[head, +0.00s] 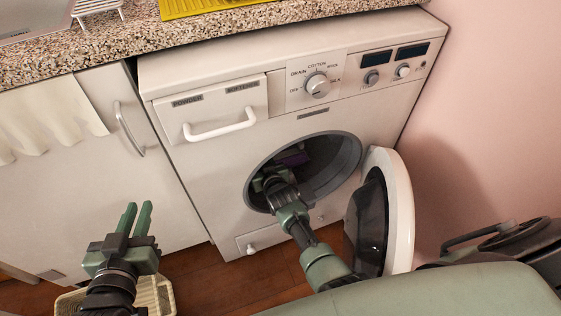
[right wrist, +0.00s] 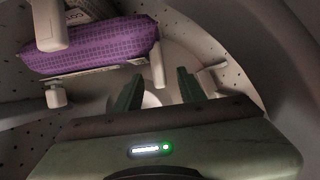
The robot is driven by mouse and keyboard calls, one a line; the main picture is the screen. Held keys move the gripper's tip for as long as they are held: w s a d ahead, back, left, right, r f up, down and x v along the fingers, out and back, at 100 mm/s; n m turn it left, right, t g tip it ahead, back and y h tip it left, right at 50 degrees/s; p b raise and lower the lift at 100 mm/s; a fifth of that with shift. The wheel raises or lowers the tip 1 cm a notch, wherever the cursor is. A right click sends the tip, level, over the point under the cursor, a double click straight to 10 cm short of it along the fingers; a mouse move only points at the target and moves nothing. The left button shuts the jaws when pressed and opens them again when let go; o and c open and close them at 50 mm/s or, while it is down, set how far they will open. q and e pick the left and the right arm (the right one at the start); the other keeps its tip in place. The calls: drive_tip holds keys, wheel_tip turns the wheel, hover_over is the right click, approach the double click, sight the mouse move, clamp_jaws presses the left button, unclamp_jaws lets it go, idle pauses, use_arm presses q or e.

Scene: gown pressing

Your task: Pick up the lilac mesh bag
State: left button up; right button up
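The lilac mesh bag (right wrist: 90,47) lies inside the washer drum, at the upper left of the right wrist view. It looks purple with a fine grid pattern, and a pale bar covers part of its left side. In the head view only a dark purple patch of the bag (head: 293,157) shows through the round opening. My right gripper (right wrist: 158,82) is inside the drum with its green fingers apart and nothing visible between them. The bag is beyond the fingers and to their left, apart from them in the picture. My left gripper (head: 138,207) is open and empty, low in front of the cabinet.
The washer (head: 220,160) has its round door (head: 400,205) swung open to the right, close to my right arm. A cream basket (head: 163,292) stands on the floor under my left gripper. Pale bars stick out inside the perforated drum (right wrist: 265,60). A pink wall is at right.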

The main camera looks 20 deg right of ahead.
drive_tip(key=shift+w, duration=0.1)
clamp_jaws()
idle(1.4)
